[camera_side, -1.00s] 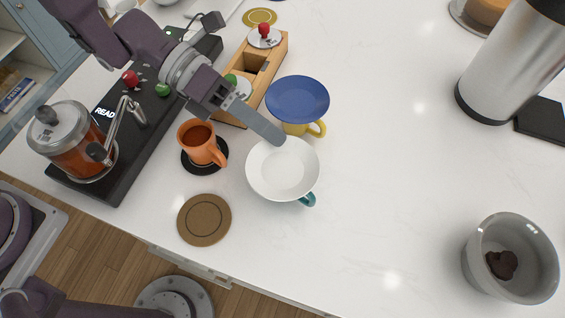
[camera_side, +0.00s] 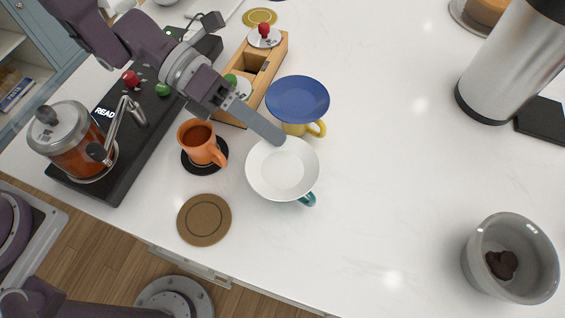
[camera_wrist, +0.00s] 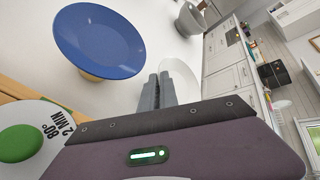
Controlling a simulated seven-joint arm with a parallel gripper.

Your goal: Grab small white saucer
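The small white saucer (camera_side: 270,183) lies on top of a cup whose teal handle (camera_side: 307,199) sticks out below it; most of that cup is hidden. My gripper (camera_side: 280,138) reaches from the upper left, with its fingertips at the saucer's upper rim. In the wrist view, the two grey fingers (camera_wrist: 158,88) are close together, and part of the white saucer (camera_wrist: 181,78) shows just beyond them. The fingers look shut on the rim, though the contact itself is partly hidden.
A blue saucer (camera_side: 298,98) on a yellow cup (camera_side: 318,129) stands close above. An orange mug (camera_side: 197,147) is on the left, with a cork coaster (camera_side: 204,220) below it. A wooden box (camera_side: 262,77) lies beneath my arm. The counter to the right is clear up to the grey bowl (camera_side: 477,270).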

